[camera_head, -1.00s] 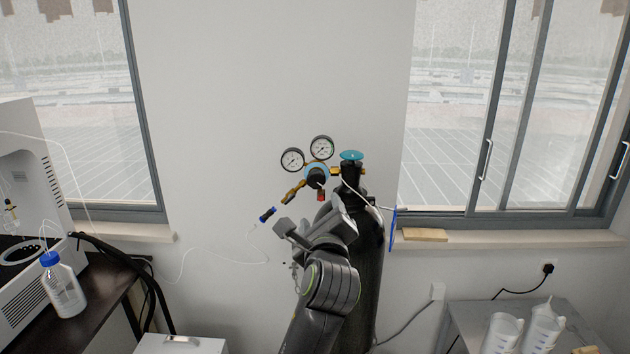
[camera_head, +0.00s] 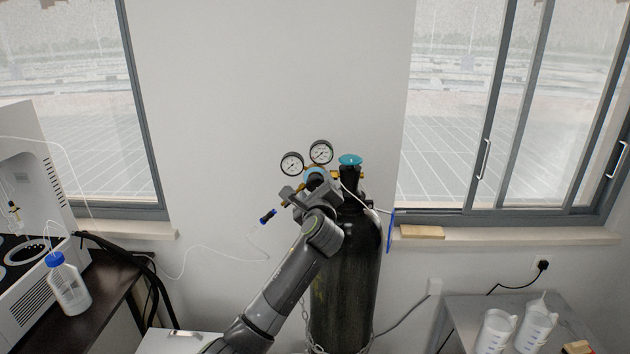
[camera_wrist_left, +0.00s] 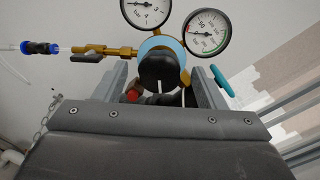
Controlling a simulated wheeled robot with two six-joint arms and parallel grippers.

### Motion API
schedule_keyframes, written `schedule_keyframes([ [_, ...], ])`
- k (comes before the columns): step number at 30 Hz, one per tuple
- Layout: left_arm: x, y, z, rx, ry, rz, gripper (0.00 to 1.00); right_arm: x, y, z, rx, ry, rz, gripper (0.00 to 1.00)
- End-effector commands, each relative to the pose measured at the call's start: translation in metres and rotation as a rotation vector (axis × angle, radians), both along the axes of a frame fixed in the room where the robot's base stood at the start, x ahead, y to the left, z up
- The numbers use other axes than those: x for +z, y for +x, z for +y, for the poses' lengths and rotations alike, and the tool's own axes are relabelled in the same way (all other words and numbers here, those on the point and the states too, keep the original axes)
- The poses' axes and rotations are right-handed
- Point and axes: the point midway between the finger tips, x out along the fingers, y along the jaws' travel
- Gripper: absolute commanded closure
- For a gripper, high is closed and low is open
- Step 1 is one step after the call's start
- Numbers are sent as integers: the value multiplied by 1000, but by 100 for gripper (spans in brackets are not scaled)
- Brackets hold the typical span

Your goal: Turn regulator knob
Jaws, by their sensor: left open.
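The regulator knob (camera_wrist_left: 160,71) is black with a white mark and sits below a light blue ring (camera_head: 314,171) on the brass regulator. In the head view my left gripper (camera_head: 306,188) covers most of the knob. My left gripper also shows in the left wrist view (camera_wrist_left: 158,88), open, with one finger on each side of the knob's lower part. I cannot tell whether the fingers touch it. Two round gauges stand above, a left gauge (camera_head: 292,164) and a right gauge (camera_head: 321,152). My right gripper is out of view.
The dark gas cylinder (camera_head: 345,285) with a teal valve handwheel (camera_head: 350,160) stands against the wall. A blue-ended hose fitting (camera_head: 268,216) sticks out left. A blue-capped bottle (camera_head: 68,285) is at left, white beakers (camera_head: 495,332) at lower right.

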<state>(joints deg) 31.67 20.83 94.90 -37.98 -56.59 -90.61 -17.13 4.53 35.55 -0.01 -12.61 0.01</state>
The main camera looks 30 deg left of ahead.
Motion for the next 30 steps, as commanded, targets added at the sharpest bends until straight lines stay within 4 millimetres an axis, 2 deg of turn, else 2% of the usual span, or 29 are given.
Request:
schedule_keyframes([
  [6, 1, 14, 10, 1, 1, 1, 36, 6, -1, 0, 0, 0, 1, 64],
  [17, 0, 16, 12, 0, 0, 0, 36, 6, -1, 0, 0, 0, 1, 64],
  [20, 0, 16, 12, 0, 0, 0, 46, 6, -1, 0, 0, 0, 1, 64],
  [27, 0, 16, 12, 1, 0, 1, 78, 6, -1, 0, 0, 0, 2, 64],
  [30, -1, 16, 12, 1, -1, 0, 80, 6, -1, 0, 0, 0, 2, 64],
])
